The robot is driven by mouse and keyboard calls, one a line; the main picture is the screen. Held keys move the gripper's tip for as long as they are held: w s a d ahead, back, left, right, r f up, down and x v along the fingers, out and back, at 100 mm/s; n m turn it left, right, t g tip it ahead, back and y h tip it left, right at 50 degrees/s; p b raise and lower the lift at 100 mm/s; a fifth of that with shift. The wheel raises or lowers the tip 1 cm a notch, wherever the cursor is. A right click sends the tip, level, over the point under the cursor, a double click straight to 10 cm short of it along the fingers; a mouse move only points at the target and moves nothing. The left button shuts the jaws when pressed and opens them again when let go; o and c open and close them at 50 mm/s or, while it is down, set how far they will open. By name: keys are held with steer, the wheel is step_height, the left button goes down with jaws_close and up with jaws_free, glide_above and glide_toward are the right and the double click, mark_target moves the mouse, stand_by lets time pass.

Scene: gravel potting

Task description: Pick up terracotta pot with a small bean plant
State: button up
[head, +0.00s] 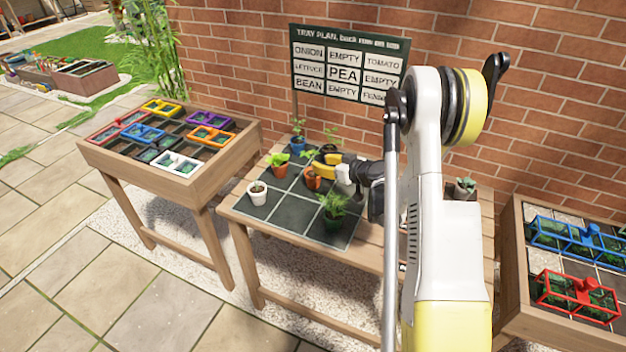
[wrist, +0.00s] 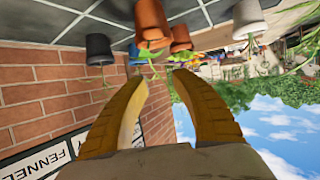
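Two terracotta pots with small green plants stand on the dark tray (head: 305,204) in the head view. One is at the tray's left side (head: 280,171); the other is near its middle (head: 312,183). I cannot tell for sure which plant is the bean. My gripper (head: 318,167) is beside and slightly above the middle pot, partly covering its plant. In the upside-down wrist view, its yellow fingers (wrist: 158,80) are open with nothing between them. A nearer terracotta pot (wrist: 152,18) and a farther one (wrist: 180,38) show beyond the fingertips.
A plan sign (head: 346,62) stands behind, before a brick wall. Planter tables flank it, left (head: 193,196) and right (head: 515,255).

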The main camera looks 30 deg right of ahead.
mark_target(313, 172)
steer(key=b+x, duration=0.2)
steer(key=x, duration=0.3)
steer(key=shift+w+f, duration=0.25)
steer(key=shift+s, duration=0.1)
jaws_close()
steer(key=shift+r, duration=0.1)
